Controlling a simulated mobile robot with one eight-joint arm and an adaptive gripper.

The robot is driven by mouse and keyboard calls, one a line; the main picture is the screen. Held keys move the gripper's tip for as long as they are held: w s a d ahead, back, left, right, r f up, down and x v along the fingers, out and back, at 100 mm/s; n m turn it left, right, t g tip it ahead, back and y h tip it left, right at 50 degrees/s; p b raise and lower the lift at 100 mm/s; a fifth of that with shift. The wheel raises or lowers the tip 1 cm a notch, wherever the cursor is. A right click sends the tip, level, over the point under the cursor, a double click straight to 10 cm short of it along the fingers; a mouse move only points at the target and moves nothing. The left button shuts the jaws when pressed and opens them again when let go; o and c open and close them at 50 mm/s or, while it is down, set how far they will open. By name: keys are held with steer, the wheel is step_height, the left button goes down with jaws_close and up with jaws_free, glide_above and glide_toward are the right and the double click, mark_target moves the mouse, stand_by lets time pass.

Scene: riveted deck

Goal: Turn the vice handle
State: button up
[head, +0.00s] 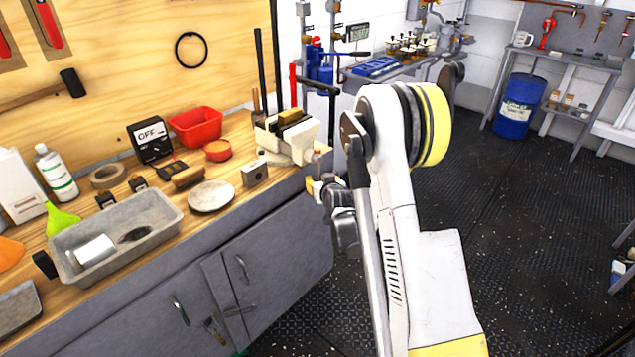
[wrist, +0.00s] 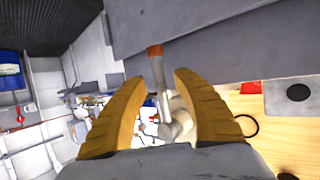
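The white vice (head: 298,140) is mounted at the right front corner of the wooden workbench, with tan jaw pieces on top. In the wrist view its handle, a grey bar (wrist: 158,75) with an orange-red end, shows in the gap between my fingers and joins a pale rounded part (wrist: 177,122) of the vice. My gripper (wrist: 160,80) is open, one yellow finger on each side of the bar in the picture. I see no contact, and cannot tell how deep the bar sits between them. In the head view my gripper (head: 318,188) is beside the bench front, just below the vice, partly hidden.
The workbench (head: 240,187) holds a grey tray (head: 165,205), a red bin (head: 196,125), a round plate (head: 211,196) and a black OFF meter (head: 150,140). Grey cabinet doors (head: 275,260) lie below. The dark floor to the right is open, up to a blue drum (head: 519,105).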

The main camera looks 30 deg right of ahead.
steer(key=shift+x, duration=0.95)
jaws_close()
